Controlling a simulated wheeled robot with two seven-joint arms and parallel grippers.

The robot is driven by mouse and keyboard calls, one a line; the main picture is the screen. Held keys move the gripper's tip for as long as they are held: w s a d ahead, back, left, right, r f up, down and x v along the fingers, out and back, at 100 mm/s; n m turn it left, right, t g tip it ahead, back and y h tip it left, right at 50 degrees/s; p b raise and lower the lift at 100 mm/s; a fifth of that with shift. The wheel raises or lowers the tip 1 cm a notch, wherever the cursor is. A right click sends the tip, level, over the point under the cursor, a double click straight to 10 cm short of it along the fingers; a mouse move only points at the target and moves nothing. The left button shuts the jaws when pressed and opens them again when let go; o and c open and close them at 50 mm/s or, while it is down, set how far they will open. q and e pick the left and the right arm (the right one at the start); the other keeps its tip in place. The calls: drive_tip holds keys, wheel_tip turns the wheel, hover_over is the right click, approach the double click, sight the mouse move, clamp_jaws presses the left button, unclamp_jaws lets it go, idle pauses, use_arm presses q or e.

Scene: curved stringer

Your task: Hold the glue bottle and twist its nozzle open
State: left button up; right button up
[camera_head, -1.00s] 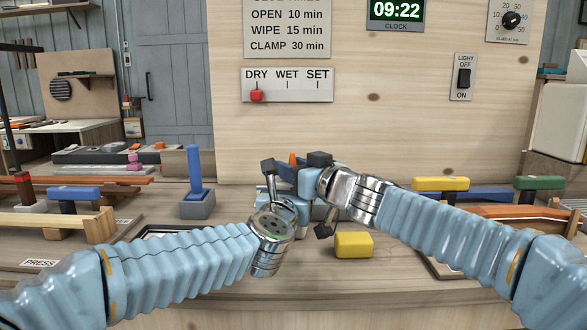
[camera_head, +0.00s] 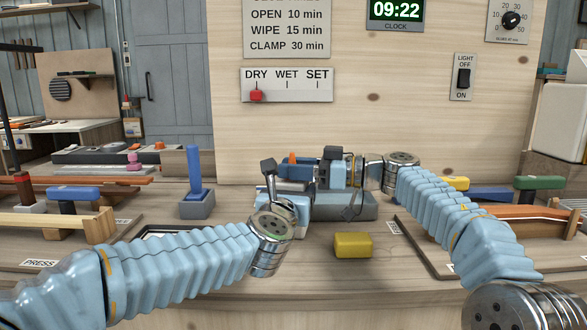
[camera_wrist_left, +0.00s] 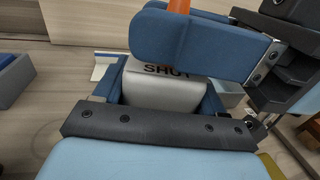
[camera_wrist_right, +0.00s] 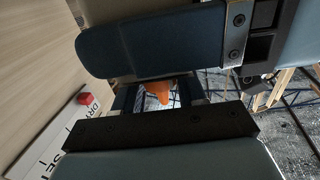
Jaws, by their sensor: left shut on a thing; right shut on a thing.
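The glue bottle is a pale grey block with an orange nozzle (camera_head: 292,157), mostly hidden by my grippers in the head view. In the left wrist view the bottle (camera_wrist_left: 165,90) sits between the blue fingers of my left gripper (camera_wrist_left: 160,92), with the word SHUT partly covered. My left gripper (camera_head: 282,187) is shut on the bottle. My right gripper (camera_head: 300,172) is shut on the nozzle from the right, its dark blue finger crossing just above the bottle. In the right wrist view the orange nozzle (camera_wrist_right: 157,92) shows between the right fingers.
A yellow block (camera_head: 353,245) lies on the bench in front of the grippers. A blue upright handle (camera_head: 194,170) stands to the left.

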drive_tip(key=shift+w+r+n+g, duration=0.1)
drive_tip(key=shift+n+g, duration=0.7)
drive_tip(key=shift+g, duration=0.8)
drive_tip(key=o, duration=1)
